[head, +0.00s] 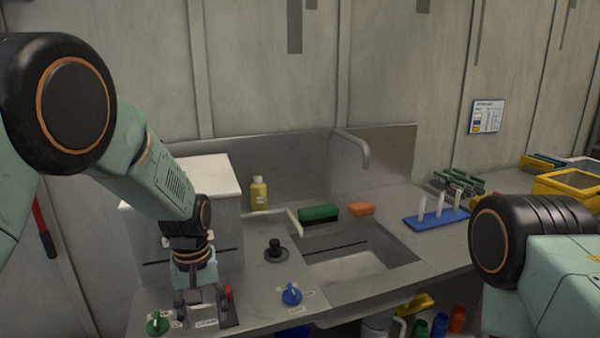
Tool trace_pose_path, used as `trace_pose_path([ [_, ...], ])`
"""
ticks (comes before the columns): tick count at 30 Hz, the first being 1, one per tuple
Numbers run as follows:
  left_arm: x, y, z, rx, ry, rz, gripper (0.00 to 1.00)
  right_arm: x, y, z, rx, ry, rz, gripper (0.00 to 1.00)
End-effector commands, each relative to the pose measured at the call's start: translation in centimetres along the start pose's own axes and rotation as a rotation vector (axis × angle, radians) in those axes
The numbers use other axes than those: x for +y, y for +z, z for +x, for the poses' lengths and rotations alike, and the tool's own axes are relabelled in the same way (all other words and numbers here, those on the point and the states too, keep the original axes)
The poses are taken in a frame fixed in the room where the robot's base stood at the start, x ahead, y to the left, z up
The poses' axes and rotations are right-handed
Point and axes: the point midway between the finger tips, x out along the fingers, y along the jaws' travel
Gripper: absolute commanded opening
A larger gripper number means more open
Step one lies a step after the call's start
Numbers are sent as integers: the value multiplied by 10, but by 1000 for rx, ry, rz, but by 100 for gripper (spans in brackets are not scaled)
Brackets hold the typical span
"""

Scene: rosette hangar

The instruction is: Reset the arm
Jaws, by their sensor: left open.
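My left arm comes in from the left and bends down over the counter's left front. My left gripper (202,305) points down, open, just above or at the control area with a green knob (158,323) on its left and a red part (228,294) on its right. I see nothing held between its fingers, and I cannot tell whether the fingertips touch the panel. My right arm shows only as thick links at the right edge. Its gripper is out of view.
A steel sink (345,268) lies right of the gripper. A blue knob (292,294) and a black knob (275,250) are between them. A yellow bottle (259,194), green brush (319,213), orange sponge (360,209) and blue peg rack (430,219) stand behind. A white-topped box (215,172) is behind the left arm.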

Motion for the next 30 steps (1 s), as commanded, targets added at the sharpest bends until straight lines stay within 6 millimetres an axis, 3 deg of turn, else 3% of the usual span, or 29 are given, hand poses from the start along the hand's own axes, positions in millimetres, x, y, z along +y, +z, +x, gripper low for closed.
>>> trace_pose_path([
  [9,7,-29,7,160,44,78,55,0,0,0,0,0,0,40],
  [14,3,-31,19,236,57,118,55,0,0,0,0,0,0,40],
  [17,-4,-25,38,279,62,147,55,0,0,4,0,0,0,40],
  [23,-30,16,105,338,62,218,55,0,0,20,0,0,0,40],
  [26,-47,51,144,346,57,252,55,0,0,31,0,0,0,40],
  [30,-75,114,195,328,50,293,55,0,0,49,0,0,0,40],
])
